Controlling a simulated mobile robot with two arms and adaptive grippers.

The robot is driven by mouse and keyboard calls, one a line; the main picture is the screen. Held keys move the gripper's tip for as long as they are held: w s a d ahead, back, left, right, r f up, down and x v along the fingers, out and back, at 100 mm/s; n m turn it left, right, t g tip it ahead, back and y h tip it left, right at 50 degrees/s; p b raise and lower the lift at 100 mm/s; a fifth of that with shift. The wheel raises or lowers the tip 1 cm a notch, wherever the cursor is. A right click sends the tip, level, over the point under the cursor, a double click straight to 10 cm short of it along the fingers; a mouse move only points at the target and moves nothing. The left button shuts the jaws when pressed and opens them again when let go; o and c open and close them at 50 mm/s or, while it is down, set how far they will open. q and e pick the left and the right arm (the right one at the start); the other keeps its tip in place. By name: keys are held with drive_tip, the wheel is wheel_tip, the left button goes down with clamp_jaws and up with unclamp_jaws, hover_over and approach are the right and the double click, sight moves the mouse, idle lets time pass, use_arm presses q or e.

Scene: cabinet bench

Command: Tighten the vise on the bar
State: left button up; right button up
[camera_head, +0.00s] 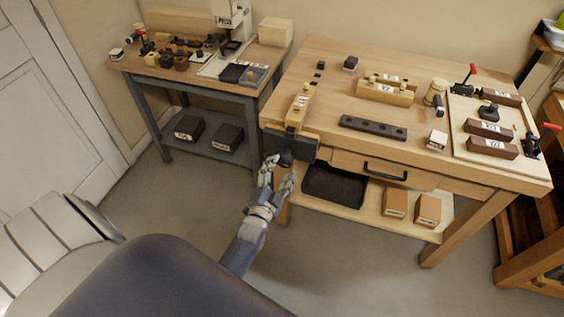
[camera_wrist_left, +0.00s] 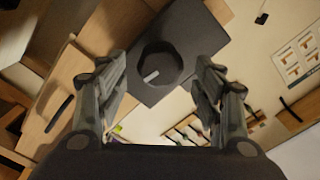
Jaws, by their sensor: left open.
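The dark vise (camera_head: 291,144) is fixed to the front left corner of the wooden workbench. A light wooden bar (camera_head: 298,108) stands at the vise, rising above its jaw; how tightly it is held cannot be told. The vise's round black knob (camera_head: 286,158) is on its front face. My left gripper (camera_head: 277,170) is just in front of the knob. In the left wrist view the vise face (camera_wrist_left: 180,40) and the knob (camera_wrist_left: 160,64) appear ahead, between the two spread fingers (camera_wrist_left: 165,90). The gripper is open and empty. My right gripper is not in view.
The workbench (camera_head: 330,85) carries a dark strip with holes (camera_head: 373,127), wooden blocks (camera_head: 385,90) and a mallet-like piece (camera_head: 435,92). A drawer with a black handle (camera_head: 385,171) and a black bin (camera_head: 335,186) are right of the vise. Floor in front is clear.

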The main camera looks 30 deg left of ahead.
use_arm(q)
drive_tip(key=shift+p+v, duration=0.75)
drive_tip(key=shift+v, duration=1.35)
